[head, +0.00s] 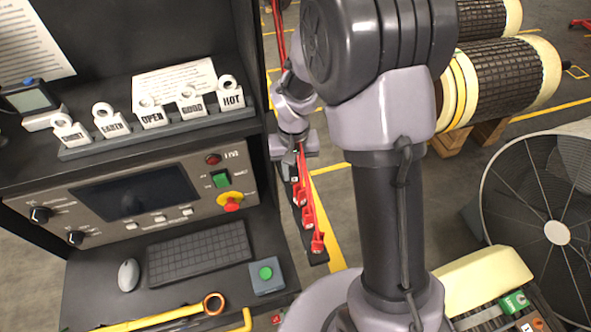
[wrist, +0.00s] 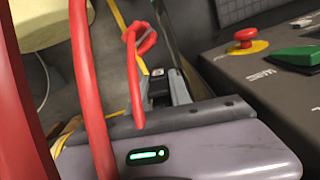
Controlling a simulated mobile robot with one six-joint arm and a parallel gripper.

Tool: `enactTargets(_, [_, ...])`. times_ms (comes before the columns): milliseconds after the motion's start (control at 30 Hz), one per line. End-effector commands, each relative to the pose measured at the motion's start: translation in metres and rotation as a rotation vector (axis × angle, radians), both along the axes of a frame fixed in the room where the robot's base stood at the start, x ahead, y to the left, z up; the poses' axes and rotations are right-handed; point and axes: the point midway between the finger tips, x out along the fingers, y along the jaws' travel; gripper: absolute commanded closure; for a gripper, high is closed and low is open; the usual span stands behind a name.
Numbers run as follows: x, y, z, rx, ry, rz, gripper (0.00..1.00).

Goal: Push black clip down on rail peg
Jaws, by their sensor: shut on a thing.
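My gripper (head: 291,165) is at the far end of a narrow dark rail (head: 318,257) beside the console. It is shut on the black clip (head: 293,179), a small dark piece with a pale spot, mostly covered by my fingers. In the wrist view the dark clip (wrist: 160,88) shows small beyond the edge of my gripper body. The peg under the clip is hidden, so I cannot tell how far down the clip sits.
Several red clips (head: 307,214) stand along the rail, nearer than my gripper. Red loops (wrist: 137,60) cross close in front of the wrist camera. The console (head: 150,195) with its red emergency button (head: 231,201) is close on the left. Open floor lies right of the rail.

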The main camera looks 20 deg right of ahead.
Motion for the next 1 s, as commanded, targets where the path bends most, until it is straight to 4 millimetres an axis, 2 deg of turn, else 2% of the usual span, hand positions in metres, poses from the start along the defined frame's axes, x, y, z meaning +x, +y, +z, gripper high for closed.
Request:
enactTargets(567, [-0.0013, 0.0021, -0.0114, 0.002, 0.005, 0.002, 1.0])
enactTargets(600, [-0.0013, 0.0021, -0.0116, 0.002, 0.005, 0.002, 0.74])
enactTargets(700, [-0.0013, 0.0021, -0.011, 0.002, 0.005, 0.002, 0.54])
enactTargets(733, [-0.0014, 0.0021, -0.011, 0.002, 0.005, 0.002, 0.5])
enactTargets(1000, [-0.0012, 0.0021, -0.0105, 0.002, 0.004, 0.002, 0.5])
